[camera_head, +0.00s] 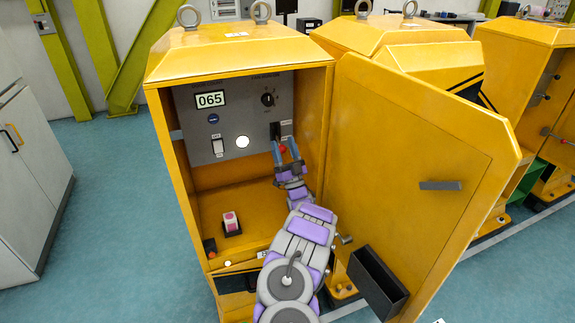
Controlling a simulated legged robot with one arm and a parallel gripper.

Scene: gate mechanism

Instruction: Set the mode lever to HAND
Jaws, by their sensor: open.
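The mode lever cannot be told for certain in the camera_head view. A black lever part (275,129) stands on the right of the grey control panel (233,108), with a small label beside it. My gripper (282,143) is open, its two blue fingers pointing at the panel just below this part. A red knob (282,149) shows between the fingers; I cannot tell whether they touch it. The panel also has a black rotary knob (267,99), higher up. The HAND marking is too small to read.
The yellow cabinet (237,65) is open, its door (410,165) swung right with a black tray (377,283). A pink button (231,222) sits on the cabinet floor.

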